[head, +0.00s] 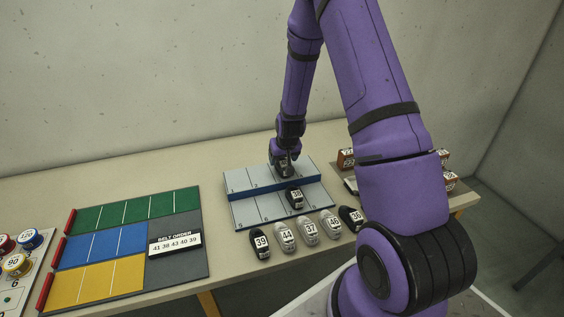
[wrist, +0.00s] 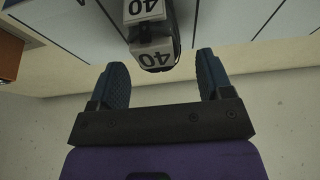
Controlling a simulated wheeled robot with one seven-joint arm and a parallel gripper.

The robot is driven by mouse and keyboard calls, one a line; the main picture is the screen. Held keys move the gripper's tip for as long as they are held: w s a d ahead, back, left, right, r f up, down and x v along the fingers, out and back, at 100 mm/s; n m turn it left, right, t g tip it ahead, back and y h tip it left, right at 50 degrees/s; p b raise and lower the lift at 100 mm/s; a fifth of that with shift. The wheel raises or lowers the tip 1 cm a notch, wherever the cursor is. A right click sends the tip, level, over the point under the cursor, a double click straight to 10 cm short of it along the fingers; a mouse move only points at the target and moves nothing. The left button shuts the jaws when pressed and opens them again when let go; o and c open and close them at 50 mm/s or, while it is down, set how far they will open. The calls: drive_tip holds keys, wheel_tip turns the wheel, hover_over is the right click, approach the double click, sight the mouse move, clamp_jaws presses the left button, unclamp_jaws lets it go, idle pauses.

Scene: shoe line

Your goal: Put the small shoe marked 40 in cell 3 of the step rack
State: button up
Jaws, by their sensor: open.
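The small shoe marked 40 (wrist: 150,42) is dark with white labels and stands on the pale upper step of the step rack (head: 240,180). In the head view it is mostly hidden under my gripper (head: 285,162). It appears to stand in the third cell from the left, but the number there is hidden. In the wrist view my gripper (wrist: 161,66) is open, with the shoe's near end around the gap between the fingertips; the fingers show no contact with it. A dark shoe marked 38 (head: 295,197) stands on the rack's lower step.
Shoes marked 39 (head: 261,244), 44 (head: 284,236), 37 (head: 307,231) and others stand in a row before the rack. A coloured board (head: 120,250) with a belt order card (head: 174,244) lies left. Small orange-brown boxes (head: 346,158) stand right, partly behind my arm.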

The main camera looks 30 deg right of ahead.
drive_tip(key=v, duration=0.9)
drive_tip(key=s+a+r+n, duration=0.1)
drive_tip(key=s+a+r, duration=0.2)
drive_tip(key=r, duration=0.4)
drive_tip(key=s+a+r, duration=0.3)
drive_tip(key=s+r, duration=0.1)
drive_tip(key=r, duration=0.3)
drive_tip(key=s+a+r+n, duration=0.1)
drive_tip(key=s+a+r, duration=0.2)
drive_tip(key=r, duration=0.3)
drive_tip(key=s+a+r, duration=0.1)
drive_tip(key=s+r, duration=0.2)
drive_tip(key=s, duration=0.3)
drive_tip(key=s+a+r, duration=0.2)
drive_tip(key=s+r, duration=0.1)
drive_tip(key=s, duration=0.4)
drive_tip(key=s+a+r+n+t+y, duration=0.1)
drive_tip(key=s+a+r, duration=0.1)
drive_tip(key=s+r, duration=0.2)
drive_tip(key=s, duration=0.3)
